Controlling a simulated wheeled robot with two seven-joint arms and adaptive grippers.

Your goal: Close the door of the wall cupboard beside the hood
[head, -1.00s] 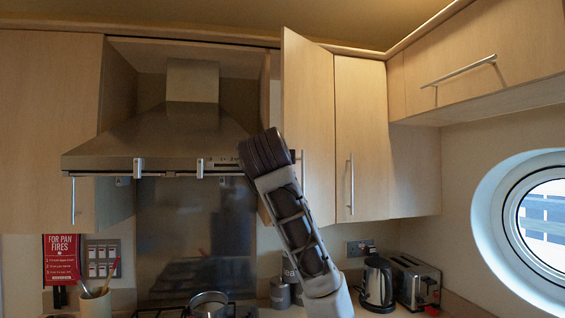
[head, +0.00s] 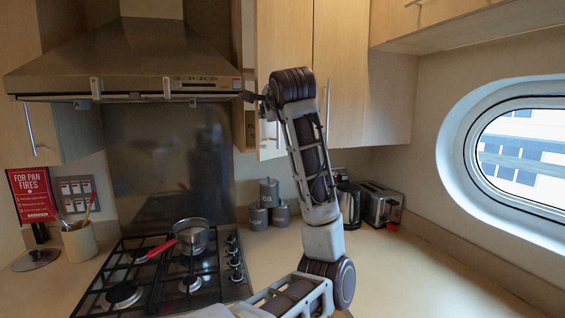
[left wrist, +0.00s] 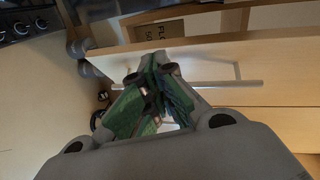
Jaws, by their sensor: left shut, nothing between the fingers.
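The light-wood wall cupboard door (head: 284,45) to the right of the hood (head: 120,55) stands part open, its free edge towards the hood. In the left wrist view the door (left wrist: 215,60) lies just beyond my fingers, with its silver bar handle (left wrist: 215,84). A box with dark lettering (left wrist: 178,34) shows in the gap behind the door's edge. My left gripper (head: 253,97) is at the door's free edge by the hood's right end. Its green-padded fingers (left wrist: 153,88) are shut and empty. I cannot tell whether they touch the door. My right gripper is not in view.
Below are a gas hob (head: 165,275) with a saucepan (head: 192,236), grey canisters (head: 269,192), a kettle (head: 349,203) and a toaster (head: 380,204). A closed-looking neighbouring door (head: 341,60) is right of the open one. The counter at right is bare.

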